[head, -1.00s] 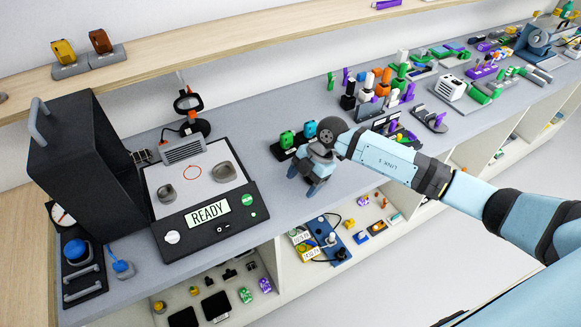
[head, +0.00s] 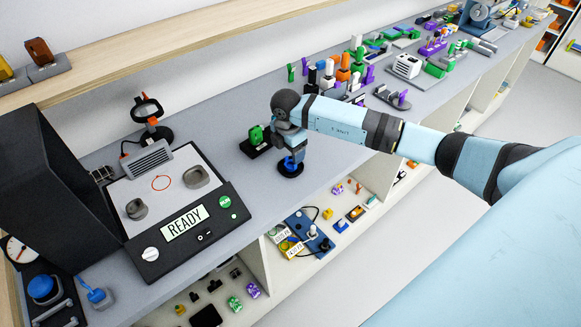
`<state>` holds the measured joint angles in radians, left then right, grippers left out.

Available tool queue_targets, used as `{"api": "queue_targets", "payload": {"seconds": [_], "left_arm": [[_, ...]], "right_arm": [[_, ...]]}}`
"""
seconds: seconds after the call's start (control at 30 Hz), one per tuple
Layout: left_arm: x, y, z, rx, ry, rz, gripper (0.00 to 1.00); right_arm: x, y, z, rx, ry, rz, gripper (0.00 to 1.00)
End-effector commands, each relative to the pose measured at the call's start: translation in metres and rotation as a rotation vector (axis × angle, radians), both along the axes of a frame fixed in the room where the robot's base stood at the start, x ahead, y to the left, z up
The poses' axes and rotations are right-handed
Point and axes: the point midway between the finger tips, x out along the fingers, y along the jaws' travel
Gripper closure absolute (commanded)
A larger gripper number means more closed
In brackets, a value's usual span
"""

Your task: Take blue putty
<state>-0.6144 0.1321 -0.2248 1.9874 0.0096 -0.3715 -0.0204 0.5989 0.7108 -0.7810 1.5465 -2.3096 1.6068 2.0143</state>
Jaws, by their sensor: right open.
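A blue lump (head: 290,163), which looks like the blue putty, sits on a small round black base (head: 291,172) on the grey bench, near its front edge. My right gripper (head: 291,155) points down directly over the blue lump, open. Its fingers hide part of the lump, and I cannot tell whether they touch it. My left gripper is not in view.
A black stand with a green piece (head: 256,136) is close on the left of my right gripper. A device reading READY (head: 184,222) stands further left. Several small coloured parts and a white block (head: 406,66) lie to the right. A lower shelf is below.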

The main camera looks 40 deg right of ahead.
Motion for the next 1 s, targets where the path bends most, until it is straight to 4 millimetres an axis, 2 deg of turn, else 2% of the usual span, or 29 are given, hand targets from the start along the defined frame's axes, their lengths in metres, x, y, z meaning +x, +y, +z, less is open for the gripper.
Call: {"api": "queue_targets", "payload": {"seconds": [0.03,0.23,0.63,1.0], "left_arm": [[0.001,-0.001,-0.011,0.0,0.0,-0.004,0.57],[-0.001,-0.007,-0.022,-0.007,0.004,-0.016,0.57],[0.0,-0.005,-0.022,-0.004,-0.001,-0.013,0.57],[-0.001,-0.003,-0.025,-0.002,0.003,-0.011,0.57]], "right_arm": [[0.0,-0.001,-0.014,0.0,0.001,0.0,0.32],[0.0,-0.002,-0.036,0.0,0.0,0.001,0.32],[0.0,-0.003,-0.041,0.001,-0.001,0.001,0.33],[0.0,-0.003,-0.041,0.001,-0.001,0.001,0.76]]}}
